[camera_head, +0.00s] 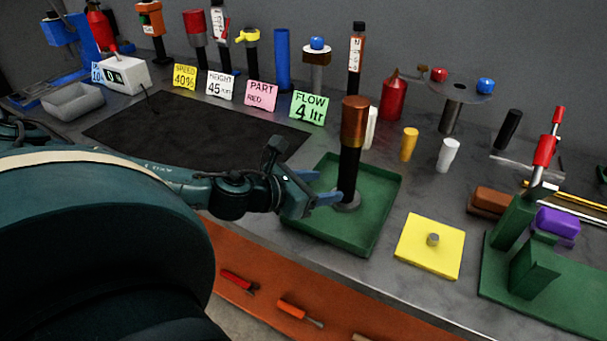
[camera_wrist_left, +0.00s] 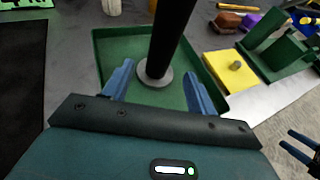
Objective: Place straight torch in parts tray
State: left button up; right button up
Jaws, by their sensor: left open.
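The straight torch (camera_head: 349,150) is a black cylinder with a copper top and a grey round foot. It stands upright in the green parts tray (camera_head: 340,240), near its middle; its foot (camera_wrist_left: 155,75) also shows in the left wrist view. My left gripper (camera_head: 316,186) is open beside the torch's lower part. In the left wrist view my left gripper's two blue fingers (camera_wrist_left: 158,88) are apart, one on either side of the torch's foot, with gaps to it. At the right edge of that view, thin dark blue fingers (camera_wrist_left: 300,146), apparently my right gripper's, show small.
A yellow plate (camera_head: 430,246) with a grey knob lies right of the tray. A green fixture (camera_head: 535,268) with a purple block stands farther right. A yellow cylinder (camera_head: 409,144) and a white one (camera_head: 448,155) stand behind. A black mat (camera_head: 190,130) lies clear at left.

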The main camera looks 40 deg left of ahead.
pick_arm(q)
jog(key=p+v, duration=0.2)
jog(key=p, duration=0.1)
jog(key=shift+s+r, duration=0.15)
jog(key=shift+r, duration=0.2)
jog(key=shift+s+a+p, duration=0.2)
jog(key=shift+s+p, duration=0.35)
jog(key=shift+s, duration=0.2)
pick_arm(e)
jog(key=shift+s+d+r+g+h, duration=0.15)
jog(key=shift+d+r+h, duration=0.1)
jog(key=shift+d, duration=0.2)
jog(key=shift+s+d+r+g+h, duration=0.15)
jog(key=shift+d+h, duration=0.1)
jog(key=shift+d, duration=0.15)
jog(key=shift+w, duration=0.15)
